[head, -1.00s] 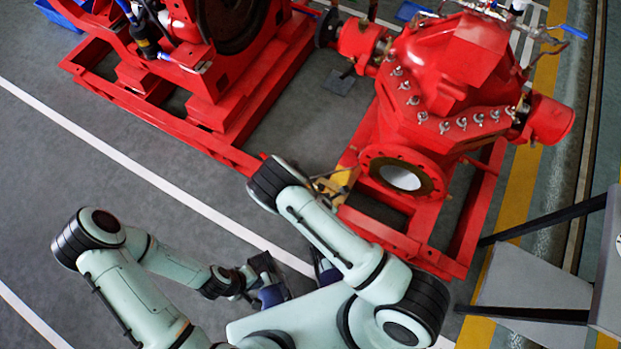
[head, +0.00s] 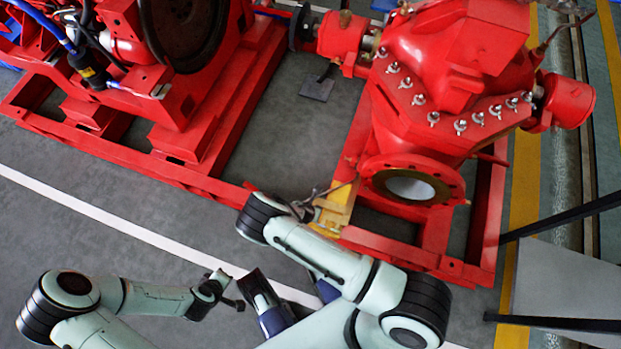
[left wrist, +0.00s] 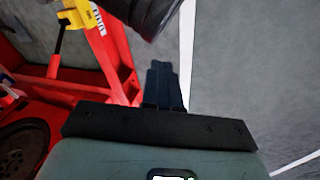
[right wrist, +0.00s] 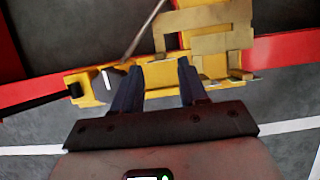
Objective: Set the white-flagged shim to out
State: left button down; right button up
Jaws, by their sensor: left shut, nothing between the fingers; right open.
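A yellow bracket (head: 335,207) sits on the red base frame below the pump flange. In the right wrist view, the yellow bracket (right wrist: 205,35) fills the upper middle, with a thin grey rod rising from it. A small white mark (right wrist: 109,76) shows on its left part; I cannot tell if it is the white flag, and no shim is clearly made out. My right gripper (right wrist: 158,75) is open, its fingers in front of the bracket's lower yellow edge, nothing clearly between them. My left gripper (left wrist: 164,70) is shut and empty over grey floor, away from the bracket.
The red pump (head: 450,80) stands at upper right, with a flange (head: 410,185) near the bracket. The red engine base (head: 180,140) runs along the left. A grey panel (head: 565,290) with dark bars stands at lower right.

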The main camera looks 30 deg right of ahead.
jog(key=b+x, duration=0.1)
jog(key=x, duration=0.4)
jog(key=shift+s, duration=0.1)
pick_arm(q)
jog(key=shift+g, duration=0.6)
jog(key=shift+s+a+f+b, duration=0.25)
jog(key=shift+s+f, duration=0.55)
jog(key=shift+f, duration=0.2)
jog(key=shift+s+a+f+b, duration=0.2)
jog(key=shift+s+f, duration=0.6)
jog(key=shift+f, duration=0.2)
pick_arm(e)
jog(key=shift+w+d+f, duration=0.15)
jog(key=shift+w+f, duration=0.05)
jog(key=shift+f, duration=0.35)
jog(key=shift+c, duration=0.3)
